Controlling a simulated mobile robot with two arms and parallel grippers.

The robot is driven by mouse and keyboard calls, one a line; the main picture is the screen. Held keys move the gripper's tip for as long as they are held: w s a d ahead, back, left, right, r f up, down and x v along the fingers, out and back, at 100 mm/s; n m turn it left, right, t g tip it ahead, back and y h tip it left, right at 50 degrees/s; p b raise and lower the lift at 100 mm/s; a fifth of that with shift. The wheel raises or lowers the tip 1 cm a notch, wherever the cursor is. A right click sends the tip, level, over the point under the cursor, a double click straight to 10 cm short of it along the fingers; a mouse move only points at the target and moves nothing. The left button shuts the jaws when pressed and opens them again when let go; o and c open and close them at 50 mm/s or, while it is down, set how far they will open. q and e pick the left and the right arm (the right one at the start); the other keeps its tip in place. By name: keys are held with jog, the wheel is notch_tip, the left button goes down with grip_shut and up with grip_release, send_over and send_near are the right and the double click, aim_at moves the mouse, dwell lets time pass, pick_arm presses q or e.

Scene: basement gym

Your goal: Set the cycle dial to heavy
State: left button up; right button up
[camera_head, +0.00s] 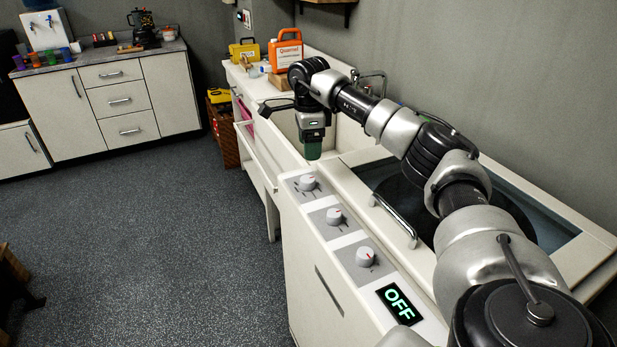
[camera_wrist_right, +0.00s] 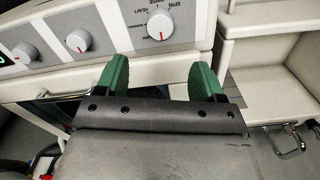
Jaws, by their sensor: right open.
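The washing machine (camera_head: 325,285) has a sloped panel with three round grey-white dials: far (camera_head: 307,182), middle (camera_head: 333,216) and near (camera_head: 365,256). In the right wrist view, the far dial (camera_wrist_right: 160,24) lies just beyond my right gripper (camera_wrist_right: 161,68). A red mark shows on its near side. Lettering surrounds it, partly cut off and too small to read surely. My right gripper (camera_head: 314,150) is open and empty, with green fingers apart from the dial. In the head view it hangs by the panel's far end. My left gripper is not in view.
The near panel end has a lit display (camera_head: 399,303) reading OFF. A metal handle (camera_head: 394,222) fronts the glass lid (camera_head: 525,218). A white counter (camera_head: 252,85) with an orange jug (camera_head: 285,50) stands beyond. The floor (camera_head: 150,235) at left is clear.

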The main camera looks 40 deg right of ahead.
aim_at(309, 179)
notch_tip(309, 179, down, 9)
jog(key=shift+r+p, duration=0.1)
jog(key=shift+p, duration=0.3)
jog(key=shift+a+f, duration=0.1)
jog(key=shift+f, duration=0.55)
jog(key=c, duration=0.9)
jog(key=shift+c, duration=0.2)
